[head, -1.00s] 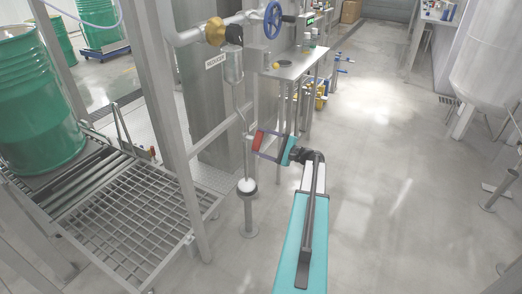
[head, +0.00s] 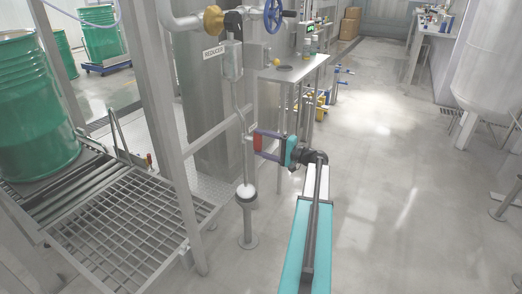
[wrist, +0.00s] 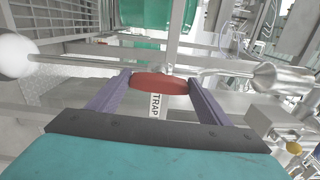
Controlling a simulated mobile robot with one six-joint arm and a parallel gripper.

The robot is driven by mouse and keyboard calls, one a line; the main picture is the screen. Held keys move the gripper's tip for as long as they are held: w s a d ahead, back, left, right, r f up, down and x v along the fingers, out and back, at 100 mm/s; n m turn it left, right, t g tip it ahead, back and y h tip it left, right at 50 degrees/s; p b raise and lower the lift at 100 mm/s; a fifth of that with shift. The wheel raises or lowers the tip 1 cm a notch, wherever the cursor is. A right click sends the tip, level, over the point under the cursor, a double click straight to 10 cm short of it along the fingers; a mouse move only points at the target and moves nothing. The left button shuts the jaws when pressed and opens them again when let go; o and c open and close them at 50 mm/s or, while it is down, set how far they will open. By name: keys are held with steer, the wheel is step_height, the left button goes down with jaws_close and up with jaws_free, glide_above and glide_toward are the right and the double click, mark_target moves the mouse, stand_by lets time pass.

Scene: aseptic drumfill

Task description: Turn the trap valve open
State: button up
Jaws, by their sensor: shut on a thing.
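The trap valve shows as a red handle (wrist: 160,84) on a thin metal pipe (wrist: 90,62) in the wrist view. In the head view the red handle (head: 257,142) sits between the fingers of my gripper (head: 262,143), beside the thin vertical pipe. The valve body is mostly hidden.
A white-topped fitting (head: 246,191) stands below the valve on a floor post. A steel frame post (head: 172,120) and a grating (head: 115,215) are to the left. A small table (head: 295,70) stands behind.

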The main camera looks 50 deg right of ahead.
steer(key=shift+a+f+n, duration=0.15)
steer(key=shift+n, duration=0.15)
steer(key=o, duration=1.1)
steer(key=shift+c, duration=0.2)
steer(key=shift+s, duration=0.1)
steer(key=v, duration=1.3)
steer(key=shift+s+p, duration=0.3)
